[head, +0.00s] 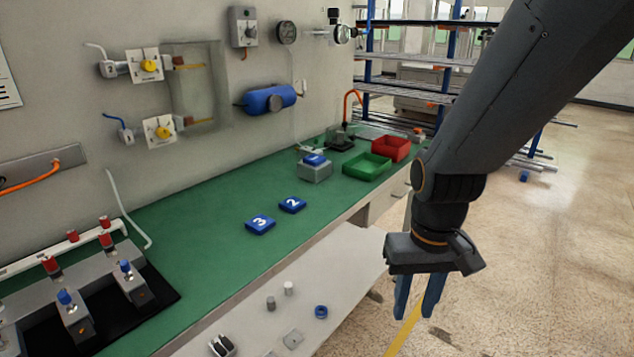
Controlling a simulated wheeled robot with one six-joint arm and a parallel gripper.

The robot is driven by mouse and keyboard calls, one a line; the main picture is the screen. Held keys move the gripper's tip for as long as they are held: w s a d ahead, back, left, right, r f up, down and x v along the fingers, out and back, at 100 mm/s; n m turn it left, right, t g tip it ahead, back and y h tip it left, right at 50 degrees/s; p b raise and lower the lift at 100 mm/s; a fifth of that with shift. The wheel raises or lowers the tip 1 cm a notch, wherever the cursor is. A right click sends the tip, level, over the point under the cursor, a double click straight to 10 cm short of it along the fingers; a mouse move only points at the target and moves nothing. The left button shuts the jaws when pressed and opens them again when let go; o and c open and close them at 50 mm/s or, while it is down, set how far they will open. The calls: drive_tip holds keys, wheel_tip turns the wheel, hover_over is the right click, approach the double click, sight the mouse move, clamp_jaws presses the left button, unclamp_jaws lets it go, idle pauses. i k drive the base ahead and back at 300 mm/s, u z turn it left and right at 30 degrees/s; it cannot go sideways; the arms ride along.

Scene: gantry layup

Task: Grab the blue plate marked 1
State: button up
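Two blue plates lie flat on the green bench top: one marked 3 (260,225) and one marked 2 (292,204), a little behind it. A third blue plate (315,160) rests on top of a grey block (316,173) farther back; its marking is too small to read. No plate with a readable 1 is in view. My gripper (417,300) hangs fingers down at the right, in front of the bench and away from all the plates. Its two blue fingers are apart with nothing between them.
A green bin (367,167) and a red bin (391,148) stand right of the grey block. Clamps on a black mat (150,296) fill the near left. A lower white shelf (335,270) holds small parts. Green surface is clear around the plates.

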sight(314, 160)
drive_tip(key=u, duration=0.55)
drive_tip(key=k, duration=0.15)
drive_tip(key=z, duration=1.4)
drive_tip(key=i, duration=1.15)
drive_tip(key=u, duration=0.5)
